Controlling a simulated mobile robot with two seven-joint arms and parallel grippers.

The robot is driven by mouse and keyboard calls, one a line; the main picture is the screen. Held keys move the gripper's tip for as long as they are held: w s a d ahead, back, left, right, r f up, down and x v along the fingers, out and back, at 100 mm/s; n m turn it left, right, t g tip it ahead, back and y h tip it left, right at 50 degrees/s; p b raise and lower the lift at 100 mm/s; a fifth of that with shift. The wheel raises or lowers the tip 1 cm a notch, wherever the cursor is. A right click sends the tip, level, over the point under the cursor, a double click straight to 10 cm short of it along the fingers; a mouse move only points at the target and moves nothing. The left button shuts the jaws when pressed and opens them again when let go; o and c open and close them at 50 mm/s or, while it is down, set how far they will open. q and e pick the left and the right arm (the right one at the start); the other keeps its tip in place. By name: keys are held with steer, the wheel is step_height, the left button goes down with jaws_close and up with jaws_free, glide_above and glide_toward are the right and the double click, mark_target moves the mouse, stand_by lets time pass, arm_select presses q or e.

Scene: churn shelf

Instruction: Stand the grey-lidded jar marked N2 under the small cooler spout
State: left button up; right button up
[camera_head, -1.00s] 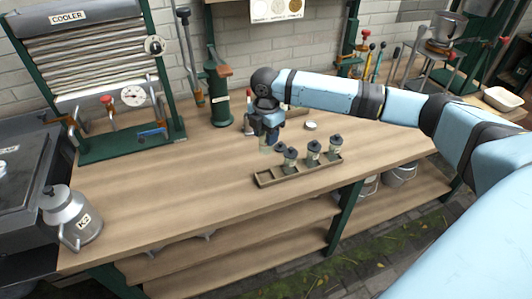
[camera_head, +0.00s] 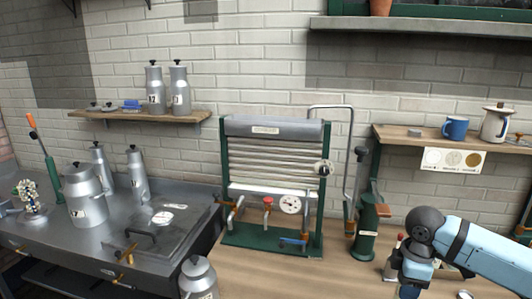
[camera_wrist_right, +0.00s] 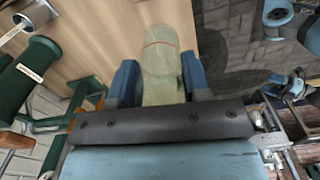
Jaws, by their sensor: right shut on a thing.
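In the right wrist view my right gripper (camera_wrist_right: 162,88) is shut on a pale, translucent greenish jar (camera_wrist_right: 160,62) with a red line round it. Its lid and any mark cannot be made out. In the head view my right gripper (camera_head: 410,288) is at the bottom edge, mostly cut off, right of the cooler. The cooler (camera_head: 275,165) stands on the bench with a ribbed front. A red-handled tap (camera_head: 268,203) and a left tap (camera_head: 236,213) sit low on its front, above a green base (camera_head: 262,238). Which is the small spout is unclear. My left gripper is out of view.
A green pump-like post (camera_head: 366,232) stands between the cooler and my right arm. A milk can (camera_head: 198,278) stands at the lower left. Bare bench (camera_head: 300,278) lies before the cooler.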

steer(key=s+a+r+m+p, duration=0.1)
steer(key=s+a+m+p, duration=0.3)
steer(key=s+a+m, duration=0.4)
steer(key=m, duration=0.5)
steer(key=shift+a+m, duration=0.2)
steer(key=shift+m, duration=0.2)
